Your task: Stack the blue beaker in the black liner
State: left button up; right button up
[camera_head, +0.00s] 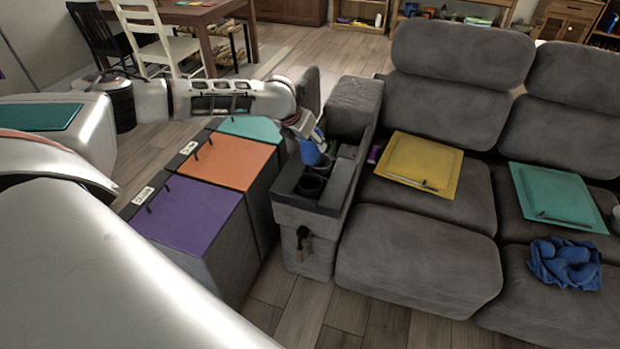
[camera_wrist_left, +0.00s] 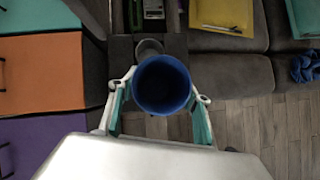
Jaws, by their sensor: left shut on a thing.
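The blue beaker (camera_head: 311,153) is held by my left gripper (camera_head: 316,138) above the sofa's console armrest. In the left wrist view the beaker (camera_wrist_left: 161,85) is seen from above, open and empty-looking, between the two fingers of the left gripper (camera_wrist_left: 160,103). A dark round cup, which looks like the black liner (camera_head: 311,186), sits in the armrest just below the beaker in the head view. In the left wrist view a round rim (camera_wrist_left: 150,46) shows partly behind the beaker; I cannot tell if it is the liner. My right gripper is not in view.
Lidded bins in purple (camera_head: 192,212), orange (camera_head: 230,160) and teal (camera_head: 250,128) stand left of the armrest. A grey sofa (camera_head: 415,260) with a yellow folder (camera_head: 420,160), a teal folder (camera_head: 555,194) and a blue cloth (camera_head: 565,263) lies to the right. A brush-like tool (camera_head: 301,240) hangs on the armrest front.

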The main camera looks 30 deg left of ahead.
pick_arm(q)
notch_tip(320, 180, down, 14)
jog(key=b, duration=0.2)
jog(key=shift+r, duration=0.25)
jog(key=shift+f, duration=0.55)
jog(key=shift+f, duration=0.1)
jog(key=o, duration=1.1)
